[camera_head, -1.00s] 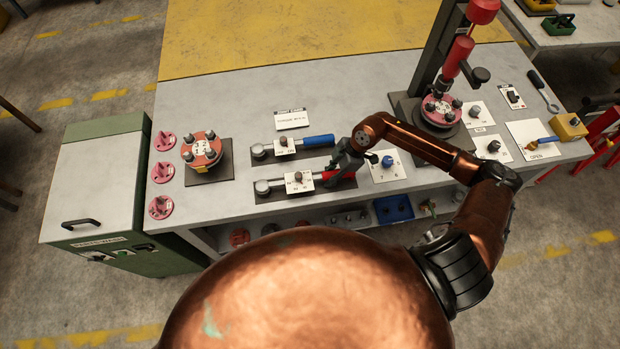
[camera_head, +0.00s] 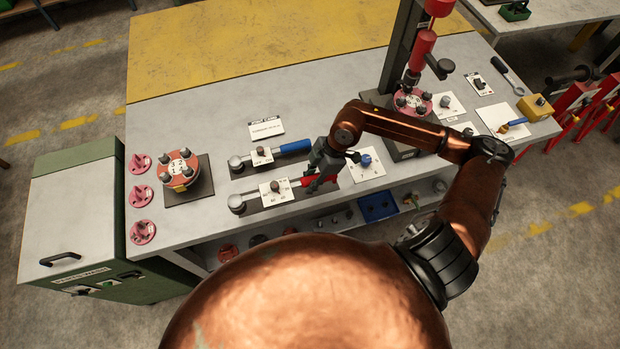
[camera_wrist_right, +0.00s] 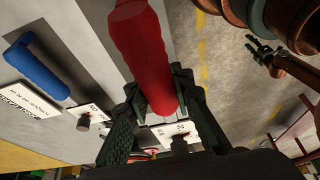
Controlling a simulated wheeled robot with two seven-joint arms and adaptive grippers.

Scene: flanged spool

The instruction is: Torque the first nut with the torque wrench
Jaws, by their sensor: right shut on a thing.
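The red-handled torque wrench (camera_head: 236,204) lies along its dark tray at the bench front, a white scale card beside its shaft. My right gripper (camera_head: 316,178) is shut on its red handle; the right wrist view shows the red handle (camera_wrist_right: 146,50) between the two fingers (camera_wrist_right: 160,108). The numbered flange (camera_head: 178,169) with several dark nuts sits on a dark plate to the left. Its nuts are too small to tell apart. My left gripper (camera_wrist_right: 264,52) shows small at the upper right of the right wrist view; its opening is unclear.
A blue-handled wrench (camera_head: 293,146) lies in a tray just behind. Pink flanged parts (camera_head: 140,195) stand along the left edge. A white card with a blue knob (camera_head: 366,160) is right of my gripper. A red press (camera_head: 420,50) stands at the back right.

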